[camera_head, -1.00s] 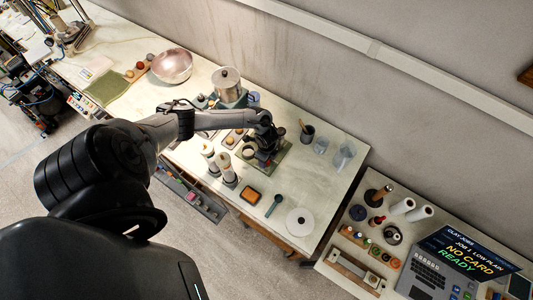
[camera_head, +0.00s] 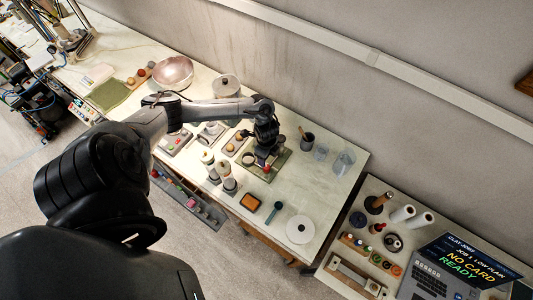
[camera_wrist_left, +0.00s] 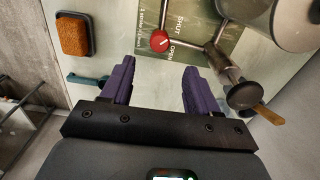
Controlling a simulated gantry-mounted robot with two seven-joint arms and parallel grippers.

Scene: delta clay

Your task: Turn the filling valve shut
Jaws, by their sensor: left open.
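The filling valve has a red knob (camera_wrist_left: 160,40) on a metal arm (camera_wrist_left: 186,44) over a green plate (camera_wrist_left: 150,14) lettered SHUT and OPEN. In the left wrist view the knob lies beside both words; I cannot tell the exact setting. In the head view the knob (camera_head: 265,169) shows just below my left gripper, on the green plate (camera_head: 283,164). My left gripper (camera_wrist_left: 156,76) has two purple fingers spread apart with nothing between them. The knob sits beyond the fingertips, apart from them. In the head view this gripper (camera_head: 266,155) is partly hidden by its own wrist. My right gripper is not seen.
A dark tool cup (camera_head: 307,140) with a wooden handle stands right of the plate, with clear beakers (camera_head: 343,161) beyond. An orange sponge (camera_head: 250,202), a teal tool (camera_head: 274,209) and a white disc (camera_head: 300,229) lie nearer. A metal pot (camera_head: 226,84) stands behind my arm.

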